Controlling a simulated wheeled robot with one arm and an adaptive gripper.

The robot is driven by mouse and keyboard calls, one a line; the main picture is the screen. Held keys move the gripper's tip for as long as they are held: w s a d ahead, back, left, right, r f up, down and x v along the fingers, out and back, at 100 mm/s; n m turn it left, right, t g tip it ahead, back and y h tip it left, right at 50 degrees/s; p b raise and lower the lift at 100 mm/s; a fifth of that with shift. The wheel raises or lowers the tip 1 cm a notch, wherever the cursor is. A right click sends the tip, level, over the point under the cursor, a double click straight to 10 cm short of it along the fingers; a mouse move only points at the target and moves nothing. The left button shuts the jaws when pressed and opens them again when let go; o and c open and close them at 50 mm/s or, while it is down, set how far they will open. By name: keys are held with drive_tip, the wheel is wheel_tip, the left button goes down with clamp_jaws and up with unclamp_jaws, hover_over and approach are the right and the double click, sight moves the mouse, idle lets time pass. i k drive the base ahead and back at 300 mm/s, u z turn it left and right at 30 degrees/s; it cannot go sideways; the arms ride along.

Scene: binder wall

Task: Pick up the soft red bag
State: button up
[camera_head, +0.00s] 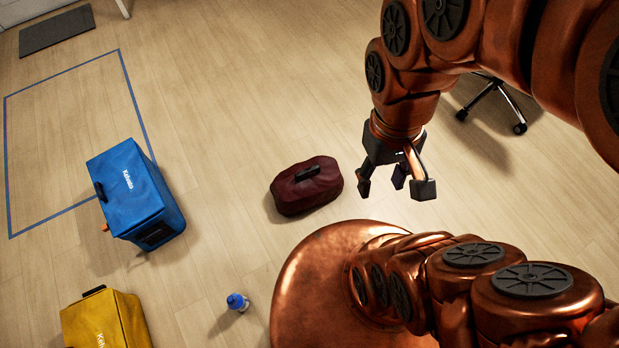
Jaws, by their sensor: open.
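The soft red bag (318,192) is dark maroon and rounded. It lies on the floor near the middle of the head view, with a black handle (307,173) on its top. My gripper (396,187) hangs to the right of the bag, pointing down, apart from it and seemingly above floor height. Its dark fingers are spread and nothing is between them. No part of the bag's top is hidden by my arm.
A blue bag (136,190) stands on the left, and a yellow bag (106,322) is at the lower left. A blue-capped bottle (237,302) stands below the red bag. A blue tape rectangle (64,75) and grey mat (56,30) are at upper left. A chair base (497,92) is at upper right.

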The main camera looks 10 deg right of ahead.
sight(311, 183)
drive_tip(key=z, duration=1.45)
drive_tip(key=i, duration=1.1)
drive_tip(key=u, duration=3.3)
